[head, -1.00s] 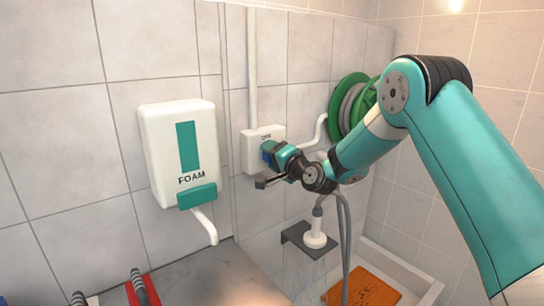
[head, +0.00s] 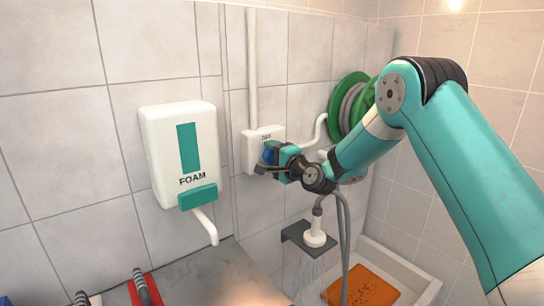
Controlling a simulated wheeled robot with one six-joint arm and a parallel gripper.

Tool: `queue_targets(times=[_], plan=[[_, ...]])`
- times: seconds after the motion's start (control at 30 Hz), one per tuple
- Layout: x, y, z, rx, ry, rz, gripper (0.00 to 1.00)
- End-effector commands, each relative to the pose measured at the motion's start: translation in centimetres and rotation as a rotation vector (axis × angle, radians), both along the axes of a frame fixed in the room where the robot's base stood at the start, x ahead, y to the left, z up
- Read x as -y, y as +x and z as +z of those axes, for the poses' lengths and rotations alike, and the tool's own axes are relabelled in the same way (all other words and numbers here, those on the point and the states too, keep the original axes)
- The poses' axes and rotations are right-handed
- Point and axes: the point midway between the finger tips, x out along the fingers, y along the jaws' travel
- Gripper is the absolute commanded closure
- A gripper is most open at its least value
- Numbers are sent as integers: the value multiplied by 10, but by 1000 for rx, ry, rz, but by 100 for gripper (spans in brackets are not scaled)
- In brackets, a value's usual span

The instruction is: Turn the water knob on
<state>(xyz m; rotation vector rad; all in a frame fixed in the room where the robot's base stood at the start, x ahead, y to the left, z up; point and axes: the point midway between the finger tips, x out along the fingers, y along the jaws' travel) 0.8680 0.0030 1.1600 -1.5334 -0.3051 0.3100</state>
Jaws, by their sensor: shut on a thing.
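The water knob (head: 268,156) is blue and sits on the front of a white wall box (head: 249,152). My gripper (head: 267,160) is at the box, shut on the knob, and its fingers hide much of it. Small dark lettering above the knob seems to read OFF.
A white foam dispenser (head: 180,150) with a spout is on the wall to the left. A green hose reel (head: 348,105) is behind my arm. An orange towel or mat (head: 365,287) lies in the white tub (head: 408,277). Red-and-grey items stand at lower left.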

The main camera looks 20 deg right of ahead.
Motion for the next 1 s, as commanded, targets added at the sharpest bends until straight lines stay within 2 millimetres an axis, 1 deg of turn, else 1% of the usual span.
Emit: queue_targets(times=[0.2, 0.23, 0.27, 0.3, 0.33, 0.6, 0.73, 0.87, 1.0], plan=[[0, 0, -1, -3, 2, 0, 67], [0, 0, -1, -3, 2, 0, 36], [0, 0, -1, -3, 1, 0, 29], [0, 0, -1, -2, 1, 0, 20], [0, 0, -1, -2, 1, 0, 17], [0, -1, -1, -1, 0, 0, 17], [5, -9, -2, -1, 1, -2, 17], [14, -31, -5, -1, 2, -4, 17], [28, -64, -7, 0, 1, -5, 17]])
